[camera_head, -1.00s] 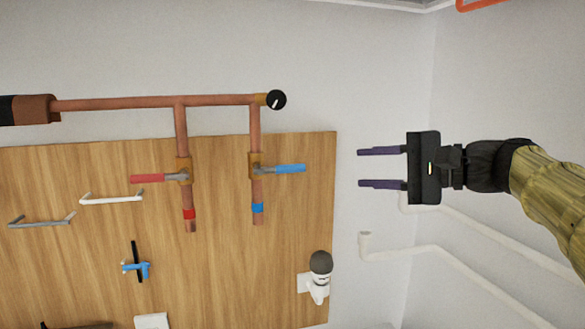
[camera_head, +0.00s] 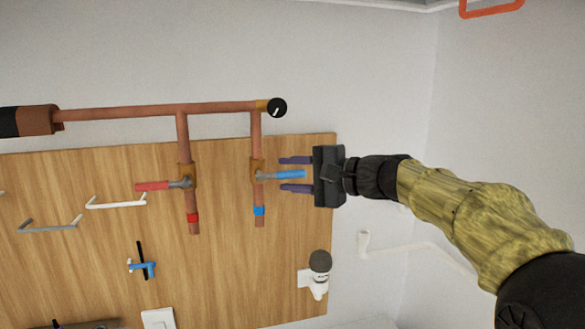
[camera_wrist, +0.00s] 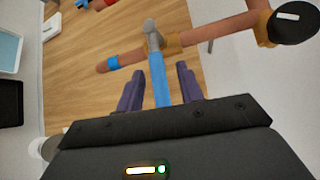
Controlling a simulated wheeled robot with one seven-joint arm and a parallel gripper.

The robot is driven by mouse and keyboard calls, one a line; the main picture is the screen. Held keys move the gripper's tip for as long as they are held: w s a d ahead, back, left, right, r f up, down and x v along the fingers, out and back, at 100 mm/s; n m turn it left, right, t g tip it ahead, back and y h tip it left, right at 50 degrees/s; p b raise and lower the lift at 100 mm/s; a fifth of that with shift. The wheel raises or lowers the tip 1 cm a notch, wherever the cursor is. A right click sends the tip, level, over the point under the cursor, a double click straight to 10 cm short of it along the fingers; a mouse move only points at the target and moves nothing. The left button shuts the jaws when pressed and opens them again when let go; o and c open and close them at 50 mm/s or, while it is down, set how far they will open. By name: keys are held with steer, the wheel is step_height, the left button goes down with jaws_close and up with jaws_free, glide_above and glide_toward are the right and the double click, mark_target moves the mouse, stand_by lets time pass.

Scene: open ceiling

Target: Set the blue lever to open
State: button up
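The blue lever (camera_head: 289,174) sticks out to the right from a brass valve (camera_head: 258,171) on the right vertical copper pipe, across the pipe's line. My gripper (camera_head: 296,174) is at the lever from the right, with its purple fingers open, one above and one below the lever in the head view. In the wrist view the blue lever (camera_wrist: 160,85) lies between the two open fingers (camera_wrist: 159,88), with a visible gap on each side. The fingers do not appear to touch it.
A red lever (camera_head: 152,186) on the left pipe points left. A black gauge (camera_head: 277,107) sits at the upper pipe's end. Handles, a small blue tap (camera_head: 143,268) and a white fixture (camera_head: 318,276) are on the wooden board (camera_head: 225,280).

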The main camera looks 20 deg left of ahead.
steer(key=shift+a, duration=0.1)
jaws_close()
steer(key=shift+f+b, duration=0.2)
steer(key=shift+b, duration=0.15)
